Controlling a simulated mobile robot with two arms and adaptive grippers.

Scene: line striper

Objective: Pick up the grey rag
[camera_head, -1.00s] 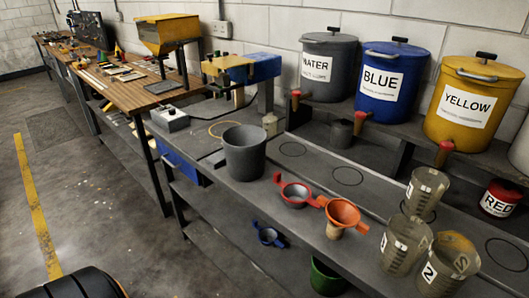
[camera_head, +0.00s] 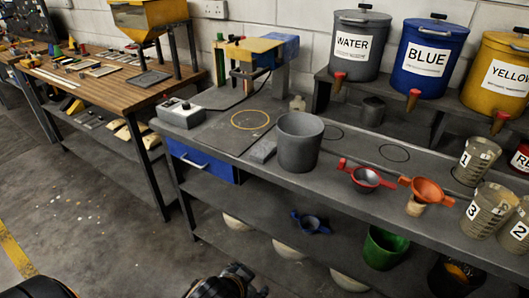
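I cannot make out a grey rag for certain. A small flat-sided grey piece (camera_head: 262,152) lies on the dark bench against the left side of the grey bucket (camera_head: 299,146); I cannot tell whether it is cloth. A dark jointed part at the bottom edge looks like the end of my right arm (camera_head: 228,286). It is cut off by the frame, so its fingers and any held thing are hidden. It is low in front of the bench, well apart from the grey piece. My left gripper is out of view.
The dark bench (camera_head: 225,133) carries a control box (camera_head: 181,113), a red-handled funnel (camera_head: 366,179), an orange funnel (camera_head: 424,191) and numbered beakers (camera_head: 476,160). Labelled drums stand behind. Bowls and a green bucket (camera_head: 383,247) sit below. The floor (camera_head: 110,225) is open at left.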

